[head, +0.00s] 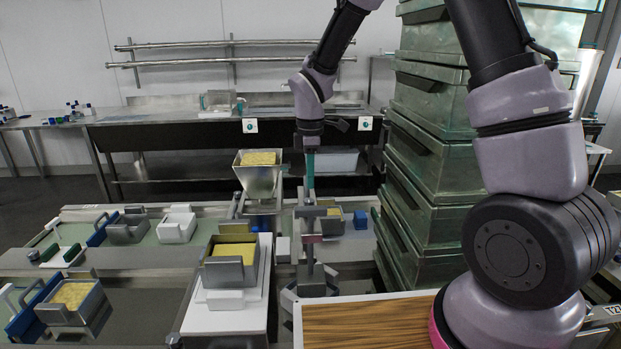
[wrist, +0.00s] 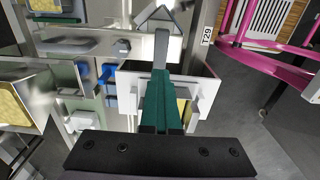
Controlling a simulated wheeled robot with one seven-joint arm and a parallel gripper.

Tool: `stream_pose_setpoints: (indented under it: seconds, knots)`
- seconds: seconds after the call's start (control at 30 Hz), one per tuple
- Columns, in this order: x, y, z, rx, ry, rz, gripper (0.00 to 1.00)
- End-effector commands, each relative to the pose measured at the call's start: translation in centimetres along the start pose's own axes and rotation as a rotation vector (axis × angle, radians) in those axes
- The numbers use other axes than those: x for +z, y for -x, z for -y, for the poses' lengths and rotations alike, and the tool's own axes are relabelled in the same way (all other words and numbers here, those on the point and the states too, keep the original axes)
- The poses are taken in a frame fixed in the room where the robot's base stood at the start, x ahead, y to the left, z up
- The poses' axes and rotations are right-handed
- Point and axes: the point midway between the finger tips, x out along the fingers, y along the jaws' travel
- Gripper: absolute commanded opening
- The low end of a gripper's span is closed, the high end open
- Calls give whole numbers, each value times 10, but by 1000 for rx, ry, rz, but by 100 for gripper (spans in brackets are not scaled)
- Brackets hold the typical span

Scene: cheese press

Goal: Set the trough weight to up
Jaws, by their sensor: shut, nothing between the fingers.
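My gripper (head: 310,186) points down in the middle of the head view, its green fingers together and empty. In the wrist view the shut fingers (wrist: 161,72) reach over a light trough (wrist: 207,95) with a yellow block partly hidden behind them. A grey bar (wrist: 161,48) stands right at the fingertips; I cannot tell whether they touch. In the head view a grey upright (head: 311,256) with a crosspiece stands under the gripper, next to a grey trough (head: 332,224) with yellow contents. I cannot tell which part is the trough weight, or its position.
A hopper of yellow curd (head: 258,178) stands left of the gripper. A grey mould with a yellow block (head: 229,270) stands nearer. Tall stacked green crates (head: 428,200) rise close on the right. A wooden board (head: 365,322) lies in front.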

Motion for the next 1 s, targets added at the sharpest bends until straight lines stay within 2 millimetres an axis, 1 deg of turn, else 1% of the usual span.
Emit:
stream_pose_setpoints:
  seconds: [0.33, 0.37, 0.4, 0.47, 0.5, 0.53, 0.87, 0.97, 1.0]
  knots:
    - [0, 0, 0, 0, 0, 0, 0]
    - [0, 0, 0, 0, 0, 0, 1]
    - [0, 0, 0, 0, 0, 0, 16]
    - [0, 0, 0, 0, 0, 0, 39]
    - [0, 0, 0, 0, 0, 0, 55]
    - [0, 0, 0, 0, 0, 0, 60]
    - [0, 2, 0, 1, 0, 0, 60]
    - [0, 12, -1, 4, 0, -2, 60]
    - [0, 18, -1, 4, -1, -2, 60]
